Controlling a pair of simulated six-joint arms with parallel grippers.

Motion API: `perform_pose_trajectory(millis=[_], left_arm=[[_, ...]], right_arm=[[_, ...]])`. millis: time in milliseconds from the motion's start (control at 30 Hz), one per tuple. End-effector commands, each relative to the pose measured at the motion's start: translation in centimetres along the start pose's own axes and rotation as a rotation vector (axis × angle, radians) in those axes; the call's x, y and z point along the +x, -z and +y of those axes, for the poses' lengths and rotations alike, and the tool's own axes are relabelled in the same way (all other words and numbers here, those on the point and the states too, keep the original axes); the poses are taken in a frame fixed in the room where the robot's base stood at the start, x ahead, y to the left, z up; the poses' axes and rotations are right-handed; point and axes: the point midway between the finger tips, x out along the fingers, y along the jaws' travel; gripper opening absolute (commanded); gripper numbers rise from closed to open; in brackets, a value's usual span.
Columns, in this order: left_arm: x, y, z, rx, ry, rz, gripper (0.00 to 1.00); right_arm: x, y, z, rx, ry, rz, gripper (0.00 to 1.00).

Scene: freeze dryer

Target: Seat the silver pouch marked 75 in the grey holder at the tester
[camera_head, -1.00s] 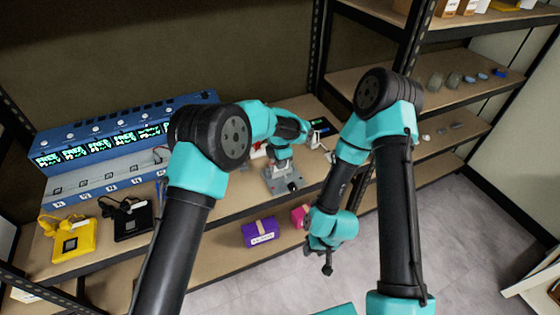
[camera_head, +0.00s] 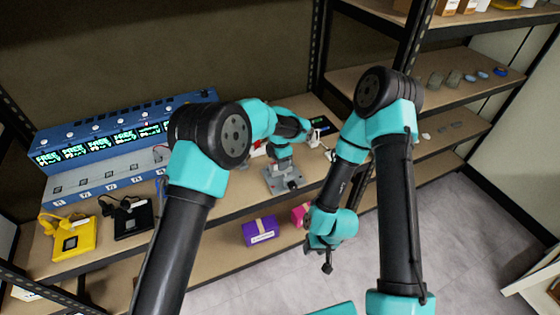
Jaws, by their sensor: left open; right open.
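The grey holder (camera_head: 272,185) stands on the work shelf in front of the small tester (camera_head: 319,124) with a dark screen. My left gripper (camera_head: 281,166) is open just above the back of the holder and hides part of it. I cannot make out the silver pouch or its number; whether it lies in the holder is not clear at this size. My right gripper (camera_head: 327,265) is open and points down, in front of the shelf edge, well away from the holder.
A blue rack with lit displays (camera_head: 115,140) fills the shelf's left. A yellow device (camera_head: 68,236) and a black device (camera_head: 130,217) lie in front of it. A purple box (camera_head: 261,231) and a pink box (camera_head: 299,215) stand on the lower shelf.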

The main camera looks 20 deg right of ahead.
Motion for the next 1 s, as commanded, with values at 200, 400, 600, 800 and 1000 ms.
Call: perform_pose_trajectory(millis=[200,400,600,800,1000], left_arm=[[-2.3,-0.1,0.0,0.0,-0.002,-0.002,0.46],[-6.0,-0.1,0.1,0.0,-0.004,-0.004,0.46],[-9.9,-0.1,0.1,0.0,-0.004,-0.004,0.46],[-13.7,-0.1,0.1,0.0,-0.003,-0.004,0.46],[-16.4,-0.1,0.0,0.001,-0.003,-0.003,0.46]], right_arm=[[0.0,0.0,0.0,0.0,0.0,0.0,0.43],[0.0,0.0,0.0,0.0,0.0,0.0,0.43],[0.0,0.0,0.0,0.0,0.0,0.0,0.43],[0.0,0.0,0.0,0.0,0.0,0.0,0.43],[0.0,0.0,0.0,0.0,0.0,0.0,0.43]])
